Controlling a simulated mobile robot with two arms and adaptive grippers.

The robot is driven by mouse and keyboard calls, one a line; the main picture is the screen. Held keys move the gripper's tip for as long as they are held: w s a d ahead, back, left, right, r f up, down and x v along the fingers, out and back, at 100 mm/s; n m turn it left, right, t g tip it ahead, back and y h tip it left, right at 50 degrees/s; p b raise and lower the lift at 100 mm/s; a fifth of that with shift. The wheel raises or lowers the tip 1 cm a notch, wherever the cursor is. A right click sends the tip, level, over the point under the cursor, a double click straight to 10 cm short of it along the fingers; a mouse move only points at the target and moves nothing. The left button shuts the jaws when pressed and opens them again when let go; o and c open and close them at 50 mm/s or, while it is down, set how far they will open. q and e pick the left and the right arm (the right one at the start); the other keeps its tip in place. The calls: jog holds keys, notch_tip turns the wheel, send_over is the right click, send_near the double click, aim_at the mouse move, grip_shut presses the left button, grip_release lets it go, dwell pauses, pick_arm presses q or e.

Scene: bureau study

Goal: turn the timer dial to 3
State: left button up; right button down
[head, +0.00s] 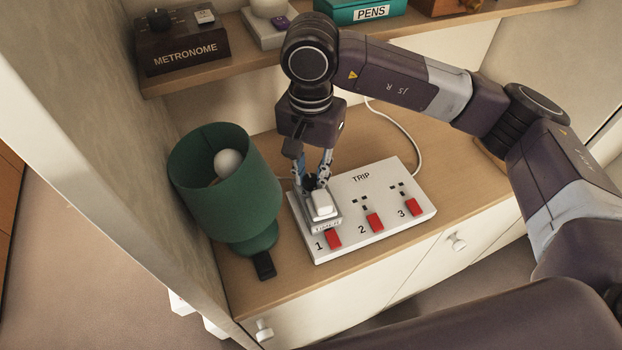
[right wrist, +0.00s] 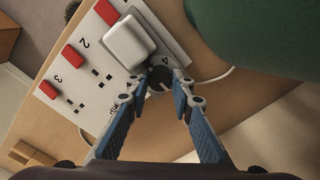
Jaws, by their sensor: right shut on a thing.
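The white timer (head: 323,206) sits on the power strip (head: 375,232), at the outlet marked 1. In the right wrist view the timer (right wrist: 129,42) shows as a white block with a dark round dial (right wrist: 160,79) beside it. A small mark like a 4 shows by the dial; its pointer is too small to read. My right gripper (head: 316,187) reaches down at the timer's back side. In the right wrist view its blue fingers (right wrist: 161,84) close in on both sides of the dial, shut on it. My left gripper is not in view.
A green lamp (head: 222,180) stands close to the left of the strip. The strip has several red switches (head: 374,222) and a white cord (head: 413,150). A shelf above holds a metronome (head: 184,53) and a PENS box (head: 362,10). Bare wood lies behind the strip.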

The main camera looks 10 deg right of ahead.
dwell(0.4)
jog(key=c, duration=1.7)
grip_release()
